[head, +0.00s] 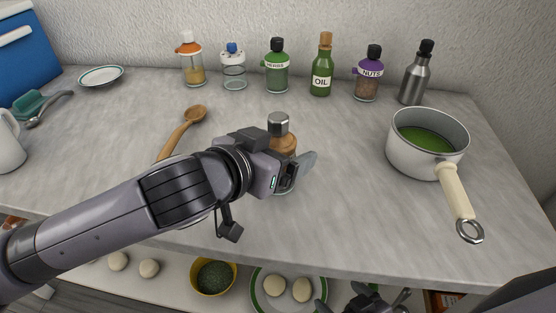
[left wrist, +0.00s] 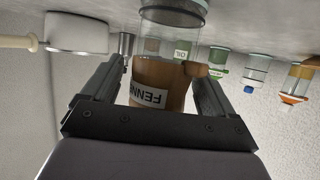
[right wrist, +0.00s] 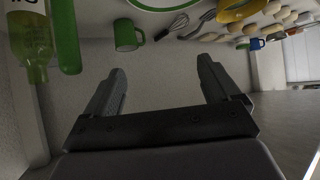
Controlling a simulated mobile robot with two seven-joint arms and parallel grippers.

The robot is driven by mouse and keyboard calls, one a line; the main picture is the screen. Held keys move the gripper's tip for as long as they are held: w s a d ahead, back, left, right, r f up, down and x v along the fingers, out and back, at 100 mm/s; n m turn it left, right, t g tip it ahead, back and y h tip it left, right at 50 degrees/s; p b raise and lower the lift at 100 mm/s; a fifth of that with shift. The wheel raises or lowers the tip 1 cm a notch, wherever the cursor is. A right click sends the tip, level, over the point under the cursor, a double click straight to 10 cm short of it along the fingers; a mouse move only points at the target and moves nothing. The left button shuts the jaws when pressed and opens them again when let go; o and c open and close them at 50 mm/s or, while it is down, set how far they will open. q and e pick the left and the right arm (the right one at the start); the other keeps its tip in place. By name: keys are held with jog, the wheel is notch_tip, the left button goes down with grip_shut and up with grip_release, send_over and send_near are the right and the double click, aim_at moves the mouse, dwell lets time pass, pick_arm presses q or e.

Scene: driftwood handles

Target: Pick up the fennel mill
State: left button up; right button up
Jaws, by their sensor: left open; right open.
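The fennel mill (head: 284,143) stands on the grey counter in the head view, with a wooden body and a metal cap; my left gripper hides much of it. In the left wrist view the mill (left wrist: 158,84) appears upside down, with a white "FENN" label and a clear glass part. My left gripper (head: 296,172) is open, with the mill between its fingers; I cannot tell whether either finger touches it. My right gripper (right wrist: 160,85) is open and empty, low in front of the counter in the head view (head: 375,301).
A wooden spoon (head: 183,130) lies left of the mill. A pot (head: 398,158) of green soup stands right, its handle toward the front edge. Several bottles, including the oil bottle (head: 322,70), line the back. A shelf below holds a yellow bowl (head: 232,284). The counter between mill and pot is clear.

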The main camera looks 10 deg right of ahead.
pick_arm(q)
jog(key=c, duration=1.2)
jog(key=shift+o, duration=0.2)
